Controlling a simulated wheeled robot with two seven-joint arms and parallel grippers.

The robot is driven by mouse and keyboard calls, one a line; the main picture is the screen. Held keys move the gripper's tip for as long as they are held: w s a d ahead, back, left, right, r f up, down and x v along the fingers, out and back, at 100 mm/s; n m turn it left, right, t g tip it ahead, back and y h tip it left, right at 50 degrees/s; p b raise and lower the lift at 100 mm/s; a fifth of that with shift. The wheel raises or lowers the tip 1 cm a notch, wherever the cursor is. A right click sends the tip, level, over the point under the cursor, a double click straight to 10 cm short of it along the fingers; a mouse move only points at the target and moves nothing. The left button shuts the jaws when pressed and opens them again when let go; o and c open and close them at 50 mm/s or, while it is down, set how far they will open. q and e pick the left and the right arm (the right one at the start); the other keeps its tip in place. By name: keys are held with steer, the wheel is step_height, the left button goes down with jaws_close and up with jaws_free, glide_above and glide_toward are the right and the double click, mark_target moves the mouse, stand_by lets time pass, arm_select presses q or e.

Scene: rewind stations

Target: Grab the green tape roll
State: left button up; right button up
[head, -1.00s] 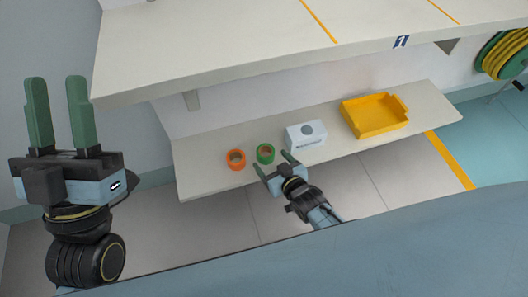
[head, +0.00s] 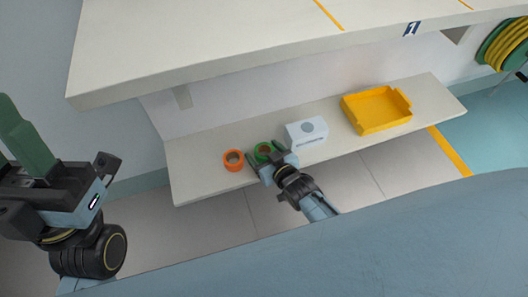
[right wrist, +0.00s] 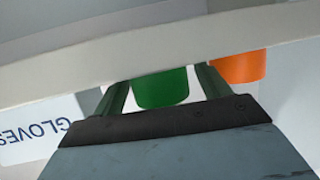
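The green tape roll (head: 264,150) stands on the lower shelf, between the orange roll and the white box. My right gripper (head: 264,157) is at it, fingers open, one on each side. In the right wrist view the green roll (right wrist: 160,88) sits between the two fingers (right wrist: 162,90), with a narrow gap to each. My left gripper (head: 18,135) is raised at the left edge of the head view, far from the rolls. One finger shows well; the other is mostly cut off by the frame, spread apart from it and holding nothing I can see.
An orange tape roll (head: 233,160) stands close left of the green one; it also shows in the right wrist view (right wrist: 238,67). A white gloves box (head: 306,132) is close right. A yellow tray (head: 377,110) lies farther right. The upper shelf (head: 200,50) overhangs behind.

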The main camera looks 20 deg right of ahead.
steer(key=c, duration=0.9)
steer(key=shift+r, duration=0.1)
